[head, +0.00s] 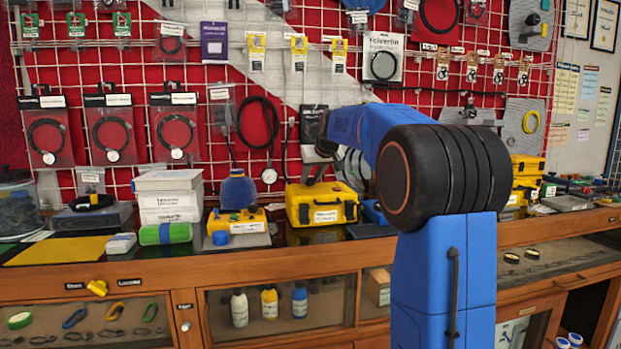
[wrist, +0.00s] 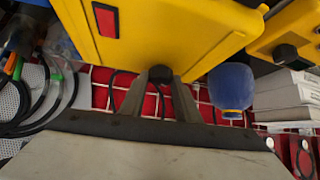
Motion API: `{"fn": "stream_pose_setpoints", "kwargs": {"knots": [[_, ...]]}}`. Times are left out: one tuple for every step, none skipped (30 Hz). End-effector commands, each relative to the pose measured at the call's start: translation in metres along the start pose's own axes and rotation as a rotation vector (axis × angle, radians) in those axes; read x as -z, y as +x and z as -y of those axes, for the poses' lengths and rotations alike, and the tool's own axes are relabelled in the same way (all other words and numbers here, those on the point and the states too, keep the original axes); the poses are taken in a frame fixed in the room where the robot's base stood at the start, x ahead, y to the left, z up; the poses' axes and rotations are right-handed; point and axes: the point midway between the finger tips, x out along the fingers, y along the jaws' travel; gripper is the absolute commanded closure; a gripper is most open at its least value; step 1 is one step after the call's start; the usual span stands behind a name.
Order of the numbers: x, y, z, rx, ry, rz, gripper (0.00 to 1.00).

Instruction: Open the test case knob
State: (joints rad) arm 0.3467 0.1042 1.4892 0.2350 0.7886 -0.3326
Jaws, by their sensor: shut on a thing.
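The yellow test case (head: 322,205) stands on the counter in the head view, with a white label on its front. In the wrist view the case (wrist: 190,40) fills the top of the picture, and its small black knob (wrist: 160,74) stands out at its edge. My gripper (wrist: 160,84) has its two fingers on either side of the knob and is shut on it. In the head view my gripper (head: 316,170) is just above the case, and I cannot make out the knob there.
A blue rounded container (head: 238,191) and a yellow device with a blue knob (head: 238,226) stand left of the case. White boxes (head: 168,197) are stacked farther left. A red wall with a white grid (head: 225,130) and hanging goods is close behind.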

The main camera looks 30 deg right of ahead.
Motion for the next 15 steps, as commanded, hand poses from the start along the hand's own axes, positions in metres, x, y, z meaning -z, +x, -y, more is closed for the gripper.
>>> {"fn": "stream_pose_setpoints", "kwargs": {"knots": [[0.0003, -0.0006, -0.0028, 0.023, -0.02, 0.0, 0.93], [0.0005, -0.0006, -0.0029, 0.039, -0.037, -0.001, 0.93], [0.0006, -0.0004, -0.0033, 0.06, -0.057, -0.001, 0.93], [0.0003, -0.0003, -0.0039, 0.076, -0.073, 0.0, 0.93], [0.0004, 0.0, -0.0044, 0.091, -0.09, 0.0, 0.93], [0.0001, 0.0005, -0.0044, 0.114, -0.111, 0.001, 0.93], [0.0003, 0.0006, -0.0046, 0.131, -0.127, 0.001, 0.93], [0.0004, 0.0006, -0.0052, 0.146, -0.144, 0.0, 0.93], [0.0007, 0.0004, -0.0059, 0.168, -0.167, 0.0, 0.93], [0.0009, 0.0003, -0.0059, 0.185, -0.184, 0.0, 0.93], [0.0008, 0.0006, -0.0059, 0.202, -0.2, 0.0, 0.93], [0.0005, 0.001, -0.0065, 0.223, -0.222, 0.001, 0.93], [0.0008, 0.0013, -0.007, 0.239, -0.238, 0.001, 0.93], [0.0008, 0.0013, -0.0074, 0.255, -0.255, 0.001, 0.93], [0.0012, 0.0013, -0.0075, 0.277, -0.276, 0.001, 0.93]]}}
